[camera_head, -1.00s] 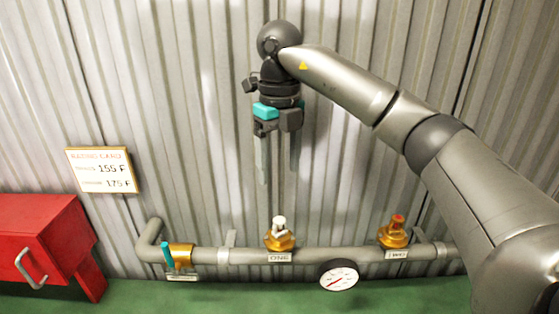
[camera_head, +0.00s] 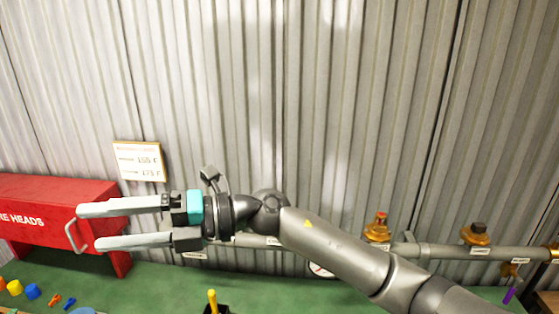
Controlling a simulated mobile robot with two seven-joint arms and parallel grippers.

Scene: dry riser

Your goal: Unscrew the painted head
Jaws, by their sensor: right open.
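My right gripper (camera_head: 88,227) is open, its two long fingers pointing left in front of the red box. A brass fitting with a red top (camera_head: 377,228) stands on the grey pipe (camera_head: 435,250), right of my arm. Another brass fitting with a dark top (camera_head: 476,235) stands further right on the pipe. The fitting labelled ONE, with its white-topped head, is hidden behind my right arm. I cannot tell from this view which head is painted. My left gripper is not in view.
The red box (camera_head: 40,235), marked HEADS, has a metal handle. A rating card (camera_head: 139,160) hangs on the corrugated wall. A gauge (camera_head: 320,270) is partly hidden by my arm. A yellow-handled thing (camera_head: 212,299) stands in a black holder. Small coloured pieces lie lower left; a purple handle (camera_head: 509,295) hangs right.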

